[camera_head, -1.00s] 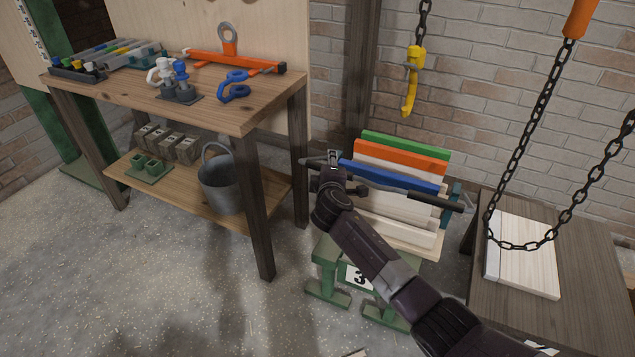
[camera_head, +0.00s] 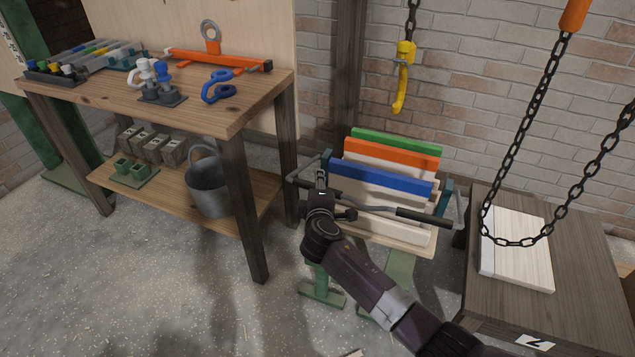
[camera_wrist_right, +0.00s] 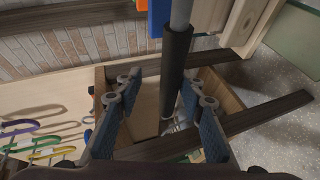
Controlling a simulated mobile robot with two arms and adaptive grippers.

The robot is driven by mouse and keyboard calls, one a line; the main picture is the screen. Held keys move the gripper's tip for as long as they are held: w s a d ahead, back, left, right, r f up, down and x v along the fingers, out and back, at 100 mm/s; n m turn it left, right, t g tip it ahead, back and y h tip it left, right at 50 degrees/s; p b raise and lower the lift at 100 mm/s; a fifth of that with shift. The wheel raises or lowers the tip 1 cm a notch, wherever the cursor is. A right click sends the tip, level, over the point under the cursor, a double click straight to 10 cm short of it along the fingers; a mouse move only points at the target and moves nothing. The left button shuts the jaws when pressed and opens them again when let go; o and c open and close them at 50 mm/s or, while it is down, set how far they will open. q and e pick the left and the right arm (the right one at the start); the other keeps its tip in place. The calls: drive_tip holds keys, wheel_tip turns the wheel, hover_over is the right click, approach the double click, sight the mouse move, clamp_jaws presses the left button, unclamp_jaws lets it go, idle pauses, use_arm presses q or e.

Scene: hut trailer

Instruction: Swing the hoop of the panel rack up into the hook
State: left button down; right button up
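The panel rack (camera_head: 400,240) holds upright green, orange, blue and white panels. Its hoop, a grey bar with black sleeves (camera_head: 425,217), is down across the front of the panels. The yellow hook (camera_head: 402,80) hangs from a chain above and behind the rack, apart from the hoop. My right gripper (camera_head: 322,182) is at the hoop's left part. In the right wrist view, its fingers (camera_wrist_right: 160,100) stand apart on both sides of a black sleeve (camera_wrist_right: 176,65), with visible gaps. My left gripper is out of view.
A workbench (camera_head: 235,110) with tools stands left, with a bucket (camera_head: 208,185) on its lower shelf. On the right, a chain loop (camera_head: 515,241) hangs over a pale board (camera_head: 525,262) on a dark table (camera_head: 590,290). The floor (camera_head: 160,280) at front left is clear.

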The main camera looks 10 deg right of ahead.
drive_tip(key=s+r+p, duration=0.4)
drive_tip(key=s+p, duration=0.2)
drive_tip(key=s, duration=0.1)
drive_tip(key=shift+a, duration=0.45)
idle(0.3)
idle(0.4)
